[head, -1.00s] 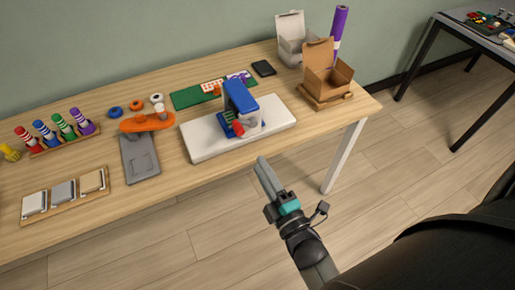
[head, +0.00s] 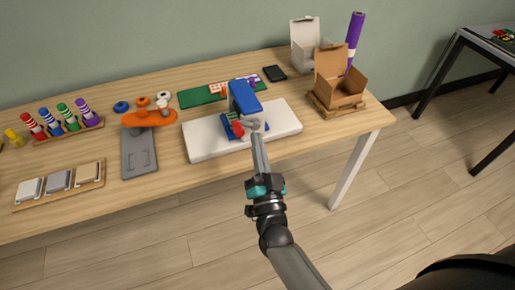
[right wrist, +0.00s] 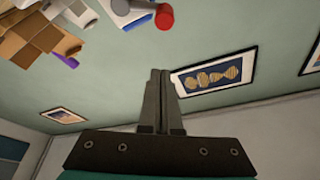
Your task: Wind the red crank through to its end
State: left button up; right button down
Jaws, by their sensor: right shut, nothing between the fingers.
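The red crank (head: 238,128) sits low on the front of a blue and grey machine (head: 243,97), which stands on a white slab (head: 200,142) on the wooden table. A red cylinder, likely the crank's knob (right wrist: 164,17), shows at the top of the right wrist view, beyond the fingertips. My right gripper (head: 256,137) is shut and empty, its fingers pointing at the machine from the front, just right of the crank. In the right wrist view its fingers (right wrist: 160,75) are together. I cannot tell whether they touch the crank. My left gripper is out of view.
An orange part stands on a grey plate (head: 140,160) to the left. Open cardboard (head: 340,92) and white boxes (head: 312,52) and a purple roll (head: 355,35) stand at the back right. A green board (head: 200,97) lies behind the slab. The floor in front is clear.

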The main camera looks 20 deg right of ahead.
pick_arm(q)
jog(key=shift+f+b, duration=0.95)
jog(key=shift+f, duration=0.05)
pick_arm(e)
jog(key=w+a+f, duration=0.1)
jog(key=w, duration=0.5)
jog(key=shift+w+f, duration=0.2)
jog(key=shift+f, duration=0.05)
